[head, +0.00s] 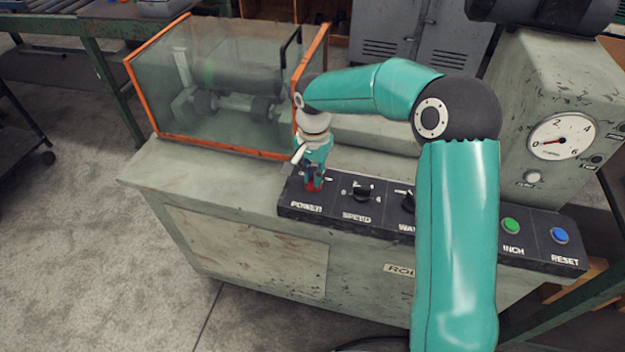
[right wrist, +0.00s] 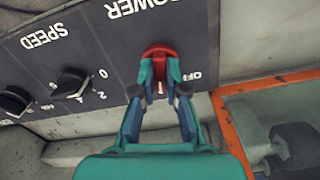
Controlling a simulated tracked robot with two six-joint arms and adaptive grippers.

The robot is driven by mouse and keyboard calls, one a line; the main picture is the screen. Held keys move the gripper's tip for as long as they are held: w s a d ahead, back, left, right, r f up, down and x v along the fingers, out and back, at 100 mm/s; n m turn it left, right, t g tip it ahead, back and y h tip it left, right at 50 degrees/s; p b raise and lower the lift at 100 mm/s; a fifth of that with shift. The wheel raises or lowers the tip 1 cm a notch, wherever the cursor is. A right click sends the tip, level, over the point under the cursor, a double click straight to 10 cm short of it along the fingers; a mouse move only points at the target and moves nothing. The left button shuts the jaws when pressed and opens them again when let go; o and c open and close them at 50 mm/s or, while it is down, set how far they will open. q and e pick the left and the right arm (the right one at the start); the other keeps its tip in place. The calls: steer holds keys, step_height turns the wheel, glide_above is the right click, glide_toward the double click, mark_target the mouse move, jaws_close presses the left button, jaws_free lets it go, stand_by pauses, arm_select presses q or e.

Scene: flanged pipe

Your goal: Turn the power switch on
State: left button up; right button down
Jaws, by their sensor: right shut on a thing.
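The red power switch (head: 313,187) sits at the left end of the dark control panel, above the label POWER. It also shows in the right wrist view as a red knob (right wrist: 157,49), with the word OFF printed beside it. My right gripper (head: 315,180) points down at the panel. In the right wrist view its two fingertips (right wrist: 160,68) are closed on the red switch from either side. The fingers hide part of the switch, and I cannot tell its setting. My left gripper is not in view.
The panel (head: 330,212) also carries a black SPEED knob (head: 362,191), another black knob, a green INCH button (head: 511,226) and a blue RESET button (head: 559,235). A glass guard with an orange frame (head: 215,148) stands close behind the switch. A dial gauge (head: 561,136) is at right.

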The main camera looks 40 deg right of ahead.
steer(key=m+b, duration=0.1)
steer(key=m, duration=0.2)
steer(key=shift+m, duration=0.3)
steer(key=shift+d+m+b, duration=0.1)
steer(key=shift+m+b, duration=0.5)
steer(key=shift+m, duration=0.8)
steer(key=shift+r, duration=0.1)
steer(key=c, duration=1.2)
jaws_free()
step_height(320, 180, up, 12)
